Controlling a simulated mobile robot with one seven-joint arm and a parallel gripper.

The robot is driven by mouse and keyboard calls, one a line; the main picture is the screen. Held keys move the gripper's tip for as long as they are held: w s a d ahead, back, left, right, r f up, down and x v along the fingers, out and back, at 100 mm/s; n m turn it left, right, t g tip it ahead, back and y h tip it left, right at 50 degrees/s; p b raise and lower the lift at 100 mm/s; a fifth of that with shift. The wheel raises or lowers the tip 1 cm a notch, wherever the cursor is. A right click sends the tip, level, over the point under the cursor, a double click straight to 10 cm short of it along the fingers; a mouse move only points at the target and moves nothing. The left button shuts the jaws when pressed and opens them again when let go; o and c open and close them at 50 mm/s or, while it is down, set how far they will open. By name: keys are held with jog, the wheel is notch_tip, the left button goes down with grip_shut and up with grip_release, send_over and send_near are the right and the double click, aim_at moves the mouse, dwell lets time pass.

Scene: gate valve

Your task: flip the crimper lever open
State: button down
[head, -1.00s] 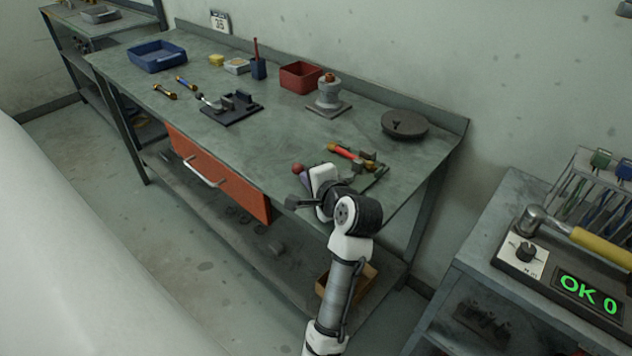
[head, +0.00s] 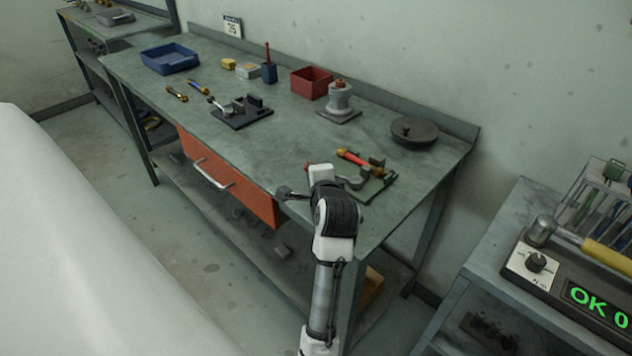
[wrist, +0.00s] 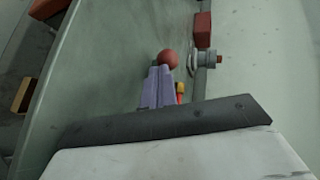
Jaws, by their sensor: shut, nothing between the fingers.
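The crimper (head: 377,187) sits on a green base plate at the near right of the workbench, with grey metal parts on it. A red ball knob (head: 306,168), which looks like the lever's end, shows just left of my wrist; it also shows in the wrist view (wrist: 168,57). My gripper's pale purple fingers (wrist: 158,72) are together and empty, with their tips right by the ball. I cannot tell whether they touch it. In the head view my arm hides the fingers and most of the lever.
A red-and-brass piece (head: 358,159) lies by the crimper. A dark round disc (head: 414,131) and a grey valve-like part (head: 340,98) stand behind. A red bin (head: 311,83) and blue tray (head: 170,60) are farther left.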

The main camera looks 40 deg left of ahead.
jog(key=w+a+m+t+h, duration=0.1)
jog(key=w+m+t+h+b, duration=0.1)
jog(key=m+h, duration=0.1)
jog(key=shift+w+a+f+t, duration=0.1)
jog(key=shift+w+a+t, duration=0.05)
jog(key=shift+a+t, duration=0.25)
jog(key=shift+w+a, duration=0.15)
jog(key=shift+w, duration=0.35)
jog(key=shift+s, duration=0.1)
